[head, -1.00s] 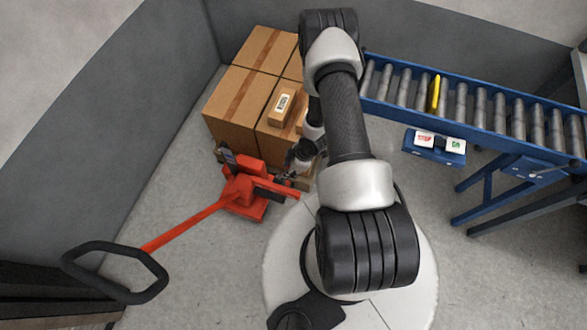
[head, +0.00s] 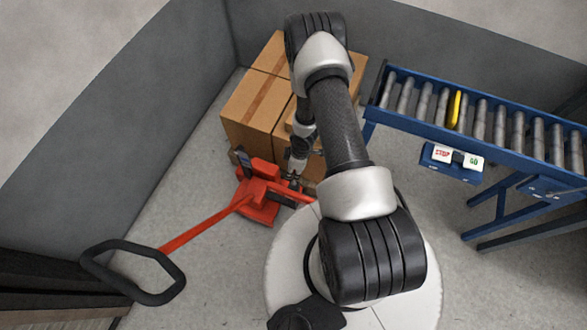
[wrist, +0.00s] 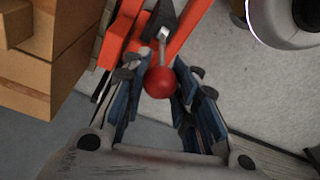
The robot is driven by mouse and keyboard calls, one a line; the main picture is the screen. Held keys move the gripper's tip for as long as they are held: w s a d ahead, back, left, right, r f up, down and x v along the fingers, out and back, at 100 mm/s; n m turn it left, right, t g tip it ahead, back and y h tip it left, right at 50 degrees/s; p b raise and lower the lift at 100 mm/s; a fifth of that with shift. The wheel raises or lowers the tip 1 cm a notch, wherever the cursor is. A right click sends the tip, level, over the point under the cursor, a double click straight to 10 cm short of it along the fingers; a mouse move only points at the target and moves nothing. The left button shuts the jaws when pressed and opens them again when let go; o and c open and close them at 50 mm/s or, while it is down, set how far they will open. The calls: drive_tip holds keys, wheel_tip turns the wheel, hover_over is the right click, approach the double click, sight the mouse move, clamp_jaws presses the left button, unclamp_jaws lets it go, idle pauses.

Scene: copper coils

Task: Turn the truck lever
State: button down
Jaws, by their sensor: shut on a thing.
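The red pallet truck (head: 257,200) stands at the left of my base in the head view, with a red bar running to its black loop handle (head: 130,272). In the wrist view, its lever shows as a round red knob (wrist: 160,83) on a short metal stem, in front of red truck parts (wrist: 185,28). My gripper (wrist: 161,76) has its blue-padded fingers on both sides of the knob and is shut on it. In the head view my gripper (head: 293,180) is small, low beside the truck's body, and the knob cannot be made out there.
Cardboard boxes (head: 254,103) are stacked behind the truck, close to my forearm; they also show at left in the wrist view (wrist: 70,60). A blue roller conveyor (head: 490,125) with a STOP and GO button box (head: 451,165) stands at right. Open floor (head: 215,280) lies front left.

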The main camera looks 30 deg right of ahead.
drive_tip(key=shift+w, duration=0.15)
drive_tip(key=c, duration=1.3)
unclamp_jaws()
drive_tip(key=r, duration=0.4)
drive_tip(key=s+d+r, duration=0.1)
drive_tip(key=r, duration=0.7)
drive_tip(key=shift+s+d, duration=0.15)
